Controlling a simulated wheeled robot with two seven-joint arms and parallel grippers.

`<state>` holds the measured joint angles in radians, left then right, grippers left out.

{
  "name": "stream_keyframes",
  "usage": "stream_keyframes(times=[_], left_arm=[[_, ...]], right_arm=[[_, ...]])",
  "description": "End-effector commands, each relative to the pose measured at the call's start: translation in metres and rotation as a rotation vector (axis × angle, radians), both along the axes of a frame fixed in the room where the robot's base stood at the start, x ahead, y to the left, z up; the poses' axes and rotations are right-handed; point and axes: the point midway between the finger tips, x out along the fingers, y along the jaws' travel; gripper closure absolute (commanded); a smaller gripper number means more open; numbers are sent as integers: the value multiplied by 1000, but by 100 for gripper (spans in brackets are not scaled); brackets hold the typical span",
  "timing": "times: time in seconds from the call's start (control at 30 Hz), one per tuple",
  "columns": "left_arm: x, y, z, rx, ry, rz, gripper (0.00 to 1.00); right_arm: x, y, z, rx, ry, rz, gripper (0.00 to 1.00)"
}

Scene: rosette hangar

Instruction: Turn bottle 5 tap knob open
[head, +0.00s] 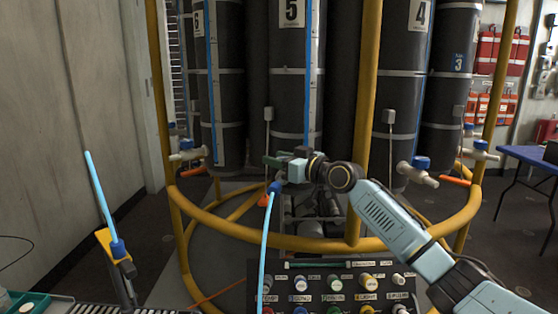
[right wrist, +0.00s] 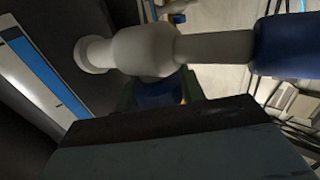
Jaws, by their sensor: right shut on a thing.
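Bottle 5 (head: 290,80) is a tall dark cylinder with a white number label, standing in the middle of the yellow ring frame. My right gripper (head: 284,159) is at its tap, low on the bottle's front, and mostly hides the tap in the head view. In the right wrist view the pale tap body (right wrist: 150,48) crosses the top, with a blue collar (right wrist: 285,45) at its right end. The blue tap knob (right wrist: 160,95) shows below it, between my greenish fingertips, which are shut on it. How far the knob is turned cannot be told. My left gripper is out of view.
The yellow frame (head: 300,243) runs around the bottles, with an upright (head: 364,120) close to my right arm. A light blue tube (head: 265,240) rises in front of the tap. A control panel (head: 330,268) stands below. Bottle 4's tap (head: 418,171) is to the right.

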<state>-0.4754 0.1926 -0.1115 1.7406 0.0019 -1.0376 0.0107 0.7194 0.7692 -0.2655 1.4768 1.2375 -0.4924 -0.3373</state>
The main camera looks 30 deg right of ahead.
Motion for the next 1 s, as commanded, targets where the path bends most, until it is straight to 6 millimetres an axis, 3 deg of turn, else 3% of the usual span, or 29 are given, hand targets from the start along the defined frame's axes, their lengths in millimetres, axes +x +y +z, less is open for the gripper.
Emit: stream_keyframes(times=[0.03, 0.07, 0.23, 0.63, 1.0], left_arm=[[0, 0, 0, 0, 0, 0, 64], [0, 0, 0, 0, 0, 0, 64], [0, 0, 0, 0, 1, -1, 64], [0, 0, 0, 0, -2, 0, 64], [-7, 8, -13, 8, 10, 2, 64]], right_arm=[[0, 0, 1, 1, -2, 0, 84], [0, 0, 1, 1, -2, 0, 60], [0, 0, 1, 1, -2, 0, 39], [-7, -3, 0, -2, -1, -2, 39], [-63, -21, -1, -5, 3, -2, 39]])
